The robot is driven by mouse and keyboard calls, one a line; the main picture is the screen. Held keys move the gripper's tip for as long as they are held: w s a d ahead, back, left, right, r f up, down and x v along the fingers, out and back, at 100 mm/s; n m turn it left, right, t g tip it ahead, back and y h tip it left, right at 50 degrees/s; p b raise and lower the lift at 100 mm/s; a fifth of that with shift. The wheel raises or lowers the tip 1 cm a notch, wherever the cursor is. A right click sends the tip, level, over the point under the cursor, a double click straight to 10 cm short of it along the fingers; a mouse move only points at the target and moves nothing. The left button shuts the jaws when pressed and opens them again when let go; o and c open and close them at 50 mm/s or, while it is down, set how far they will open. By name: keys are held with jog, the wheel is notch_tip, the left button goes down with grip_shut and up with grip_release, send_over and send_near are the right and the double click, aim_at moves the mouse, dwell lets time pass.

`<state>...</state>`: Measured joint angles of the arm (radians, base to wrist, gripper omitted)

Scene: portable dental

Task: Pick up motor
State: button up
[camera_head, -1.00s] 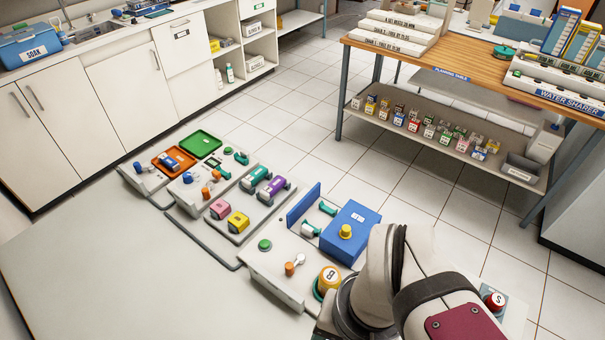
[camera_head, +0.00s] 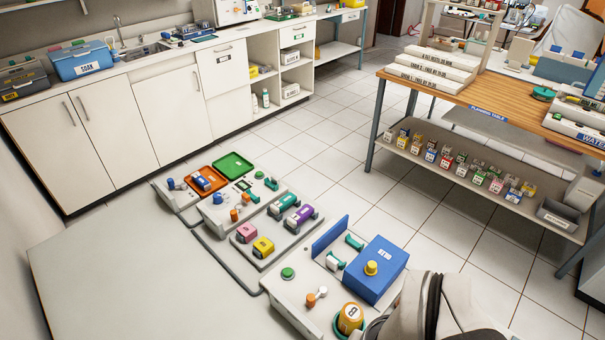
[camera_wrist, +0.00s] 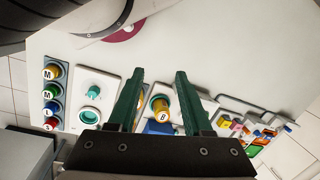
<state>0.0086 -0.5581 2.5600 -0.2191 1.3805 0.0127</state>
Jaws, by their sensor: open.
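I cannot tell for sure which object is the motor. On the low white table, small parts sit on several trays: teal and white pieces (camera_head: 335,261) beside a blue box (camera_head: 376,268) with a yellow knob, and pink (camera_head: 246,233) and yellow (camera_head: 263,247) blocks to their left. A teal piece (camera_head: 284,202) and a purple one (camera_head: 301,215) lie behind these. My gripper (camera_wrist: 159,72) shows in the wrist view with its two green fingers apart and nothing held. An orange jar marked B (camera_wrist: 160,105) shows between the fingers, beyond them. The gripper is out of the head view.
The table (camera_head: 130,290) is bare at the front left. Green (camera_head: 233,165) and orange (camera_head: 206,180) trays lie at its far end. In the wrist view, a rack of round-capped items (camera_wrist: 53,98) stands at the left. A wooden-topped bench (camera_head: 480,103) stands at the right.

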dwell(0.3)
jog(key=o, duration=0.4)
jog(key=w+r+n, duration=0.3)
jog(key=w+n, duration=0.2)
jog(key=w, duration=0.2)
jog(key=n+t+h, duration=0.2)
jog(key=n+t, duration=0.1)
jog(key=n, duration=2.5)
send_over(302, 213)
jog(key=s+a, duration=0.1)
jog(key=s, duration=0.4)
jog(key=s+x, duration=0.1)
jog(key=x, duration=2)
jog(key=shift+w+d+f, duration=0.2)
jog(key=shift+w+f, duration=0.05)
jog(key=shift+w, duration=0.05)
